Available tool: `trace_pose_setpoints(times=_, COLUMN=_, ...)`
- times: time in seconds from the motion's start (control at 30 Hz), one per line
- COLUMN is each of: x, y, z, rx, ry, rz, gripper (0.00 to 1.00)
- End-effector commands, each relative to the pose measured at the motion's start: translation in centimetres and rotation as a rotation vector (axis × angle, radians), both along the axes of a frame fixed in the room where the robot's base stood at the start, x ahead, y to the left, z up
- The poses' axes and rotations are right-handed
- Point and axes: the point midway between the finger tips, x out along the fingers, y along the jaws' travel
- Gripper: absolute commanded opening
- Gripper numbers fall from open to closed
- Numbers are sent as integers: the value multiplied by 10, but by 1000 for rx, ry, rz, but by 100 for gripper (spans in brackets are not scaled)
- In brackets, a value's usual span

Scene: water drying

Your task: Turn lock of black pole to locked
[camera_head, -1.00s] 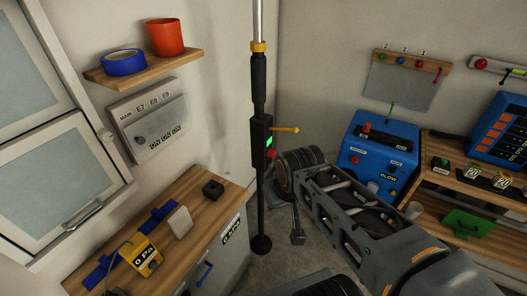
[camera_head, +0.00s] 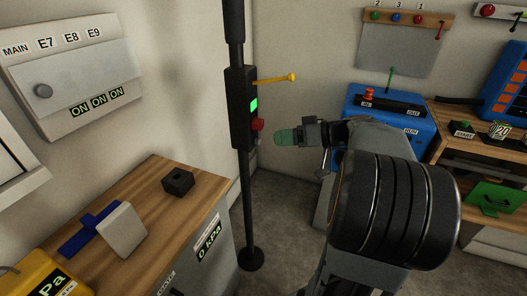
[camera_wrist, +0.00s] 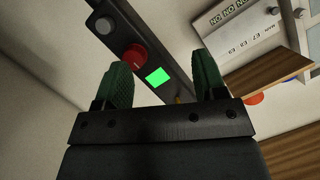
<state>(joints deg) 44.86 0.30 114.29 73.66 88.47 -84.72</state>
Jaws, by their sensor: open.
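The black pole (camera_head: 235,88) stands upright in the corner, with a black box on it. The box carries a lit green display (camera_head: 254,105), a yellow lever (camera_head: 276,79) sticking out to the right, and a red knob (camera_head: 258,124). My gripper (camera_head: 284,137) is just right of the box, with green fingertips. In the wrist view, my gripper (camera_wrist: 166,85) is open and empty, with the green display (camera_wrist: 157,76) showing between its fingers. The red knob (camera_wrist: 133,57) is beside the left finger there. Only a bit of the yellow lever shows low near the right finger.
A wooden counter (camera_head: 130,245) with a small black block (camera_head: 178,182) stands at the left. A switch panel (camera_head: 70,72) is on the left wall. A blue machine (camera_head: 399,113) stands behind my arm at the right. Floor is clear around the pole's base (camera_head: 251,259).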

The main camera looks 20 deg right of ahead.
Motion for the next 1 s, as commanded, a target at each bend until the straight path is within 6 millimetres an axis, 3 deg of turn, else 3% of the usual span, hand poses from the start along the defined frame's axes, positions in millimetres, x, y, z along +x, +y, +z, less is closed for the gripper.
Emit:
trace_pose_setpoints(times=0.03, x=2, y=-18, z=-17, rx=12, ry=-79, rz=-24, gripper=65)
trace_pose_setpoints(times=0.2, x=3, y=-57, z=-18, rx=18, ry=-287, rz=-77, gripper=65)
trace_pose_setpoints(times=0.37, x=6, y=-68, z=-16, rx=14, ry=-370, rz=-100, gripper=65)
trace_pose_setpoints(times=1.0, x=85, y=5, z=-15, rx=12, ry=-379, rz=-101, gripper=65)
